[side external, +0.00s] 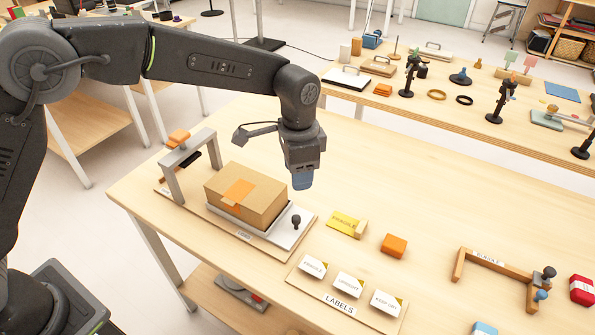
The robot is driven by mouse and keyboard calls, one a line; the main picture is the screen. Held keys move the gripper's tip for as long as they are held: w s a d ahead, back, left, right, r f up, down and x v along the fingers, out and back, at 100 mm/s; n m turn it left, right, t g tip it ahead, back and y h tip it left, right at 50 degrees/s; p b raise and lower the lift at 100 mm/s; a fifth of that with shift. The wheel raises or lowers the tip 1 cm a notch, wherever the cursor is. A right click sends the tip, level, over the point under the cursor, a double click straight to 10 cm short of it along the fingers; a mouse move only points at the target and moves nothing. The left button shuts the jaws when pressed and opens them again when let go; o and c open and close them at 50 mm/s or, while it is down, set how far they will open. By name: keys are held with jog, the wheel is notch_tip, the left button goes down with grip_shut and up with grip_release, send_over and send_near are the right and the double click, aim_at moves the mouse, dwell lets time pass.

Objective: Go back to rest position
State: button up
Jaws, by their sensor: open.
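My gripper (303,178) hangs pointing down above the near table, beside the right end of a cardboard box (258,200). Its blue fingertips are small, and I see nothing held between them. It looks apart from the box and above the tabletop. The box has an orange patch on its top and side and sits on a grey tray (284,241) with a dark knob at its right end.
A grey arch (172,183) with an orange block stands left of the box. A label board (306,281), yellow piece (343,223), orange block (394,245) and wooden bracket (490,263) lie to the right. A second table (400,118) behind holds several props. Bare tabletop lies behind my gripper.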

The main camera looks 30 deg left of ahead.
jog(key=s+a+r+n+t, duration=0.3)
jog(key=s+a+r+n, duration=0.1)
jog(key=s+a+r, duration=0.75)
jog(key=s+a+n+t, duration=0.2)
jog(key=s+a+n, duration=0.3)
jog(key=s, duration=0.9)
jog(key=shift+a+r+t, duration=0.25)
jog(key=shift+a+t, duration=0.05)
jog(key=shift+a, duration=1.1)
